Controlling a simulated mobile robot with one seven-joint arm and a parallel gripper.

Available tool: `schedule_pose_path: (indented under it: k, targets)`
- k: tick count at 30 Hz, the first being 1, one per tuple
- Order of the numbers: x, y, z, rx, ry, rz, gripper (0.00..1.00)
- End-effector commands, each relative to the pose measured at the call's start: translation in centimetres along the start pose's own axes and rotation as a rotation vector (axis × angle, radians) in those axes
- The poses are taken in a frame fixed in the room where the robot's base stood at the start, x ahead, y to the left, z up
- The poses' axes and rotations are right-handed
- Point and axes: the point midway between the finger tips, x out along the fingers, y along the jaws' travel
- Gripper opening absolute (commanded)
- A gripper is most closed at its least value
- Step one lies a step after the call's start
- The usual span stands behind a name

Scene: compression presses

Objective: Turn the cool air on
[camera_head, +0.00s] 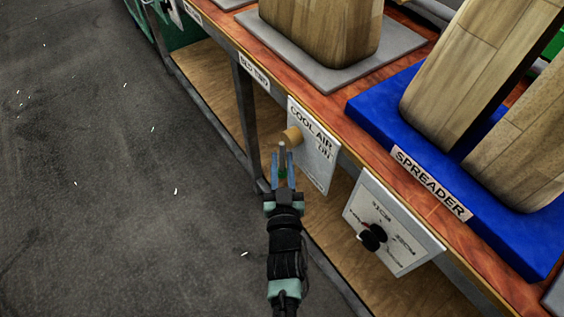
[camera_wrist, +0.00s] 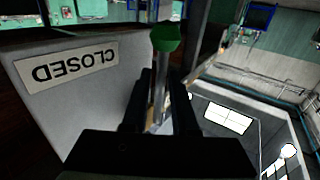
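The cool air panel (camera_head: 314,150) is a white plate reading "COOL AIR" and "ON" on the front edge of the bench. A tan round fitting (camera_head: 292,136) sticks out at its left side. My gripper (camera_head: 282,158) is in front of the panel, just below the fitting. A thin metal lever with a green end (camera_head: 283,173) lies between its two fingers. In the wrist view the lever's green end (camera_wrist: 166,38) shows past the fingertips. The fingers are apart on either side of the lever, with small gaps. A "CLOSED" label (camera_wrist: 68,74) appears upside down at left.
A white panel with a dark knob (camera_head: 372,237) is on the bench edge at right. The bench top holds a blue base marked "SPREADER" (camera_head: 365,106) and wooden blocks (camera_head: 325,30). A dark bench leg (camera_head: 245,115) stands left of the panel. The floor (camera_head: 110,190) at left is open.

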Motion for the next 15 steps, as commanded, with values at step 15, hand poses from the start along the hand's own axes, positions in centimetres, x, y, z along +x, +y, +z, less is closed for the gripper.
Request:
schedule_pose_path:
  k: [15]
  targets:
    - [0.81, -0.02, -0.08, 0.000, 0.001, 0.000, 0.09]
